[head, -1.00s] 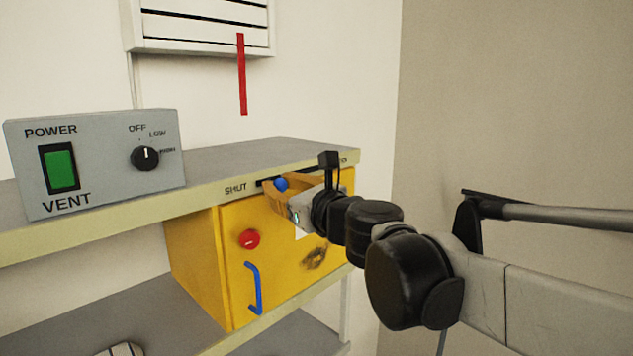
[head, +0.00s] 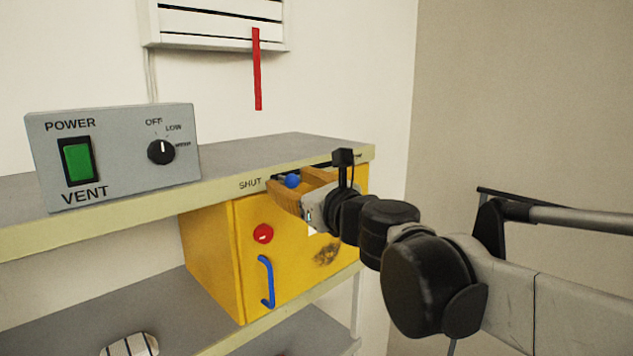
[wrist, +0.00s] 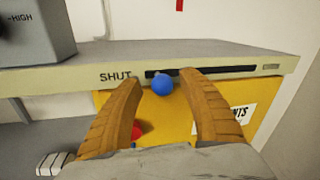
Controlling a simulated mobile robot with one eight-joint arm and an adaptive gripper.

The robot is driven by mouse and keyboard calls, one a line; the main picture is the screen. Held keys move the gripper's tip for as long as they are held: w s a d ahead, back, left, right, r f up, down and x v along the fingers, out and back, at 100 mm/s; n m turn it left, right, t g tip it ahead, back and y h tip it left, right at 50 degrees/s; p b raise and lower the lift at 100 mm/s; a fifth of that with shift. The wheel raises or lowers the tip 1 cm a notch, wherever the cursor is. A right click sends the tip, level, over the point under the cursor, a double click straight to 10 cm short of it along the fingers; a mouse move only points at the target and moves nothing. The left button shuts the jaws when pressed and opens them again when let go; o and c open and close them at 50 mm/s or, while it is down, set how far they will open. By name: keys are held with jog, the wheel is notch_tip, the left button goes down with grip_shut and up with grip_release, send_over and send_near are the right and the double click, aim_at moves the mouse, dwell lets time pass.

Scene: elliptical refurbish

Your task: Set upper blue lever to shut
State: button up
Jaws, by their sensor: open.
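The upper blue lever shows as a round blue knob (head: 292,181) at a dark slot in the shelf's front edge. In the wrist view the knob (wrist: 162,85) sits near the slot's left end, just right of the word SHUT. My gripper (head: 292,190) is open, with its tan fingers on either side of the knob. In the wrist view the gripper (wrist: 162,88) has the knob between its fingertips, with visible gaps on both sides. The slot (wrist: 215,71) runs on to the right, partly behind the right finger.
A yellow cabinet (head: 220,255) with a red button (head: 263,233) and a blue handle (head: 266,282) is below the shelf (head: 110,216). A grey vent control box (head: 120,150) stands on the shelf at left. A red strip (head: 257,70) hangs from a wall vent above.

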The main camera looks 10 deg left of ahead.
jog(key=v, duration=1.1)
jog(key=shift+s, duration=0.35)
jog(key=shift+f, duration=0.1)
jog(key=s+d+f+n+g+h+b, duration=0.1)
jog(key=s+d+f+n+h+b, duration=0.15)
jog(key=f+n+b, duration=0.75)
jog(key=s+d+f+n+g+h+b, duration=0.15)
jog(key=d+f+b, duration=0.35)
jog(key=f, duration=1.2)
jog(key=s+d+f+n+g+h+b, duration=0.1)
jog(key=s+d+f+n+g+b, duration=0.3)
jog(key=f+b, duration=0.7)
jog(key=s+d+f+n+h+b, duration=0.2)
jog(key=d+f+n+b, duration=0.1)
jog(key=f, duration=0.7)
jog(key=s+d+f+n+h+b, duration=0.2)
jog(key=d+f+b, duration=0.3)
jog(key=f, duration=0.4)
jog(key=s+d+f+n+h+b, duration=0.2)
jog(key=d+f+n+b, duration=0.3)
jog(key=f, duration=0.5)
jog(key=shift+s+d+f+h, duration=0.3)
jog(key=shift+s+d+h, duration=0.15)
jog(key=shift+s, duration=0.15)
jog(key=shift+a, duration=0.1)
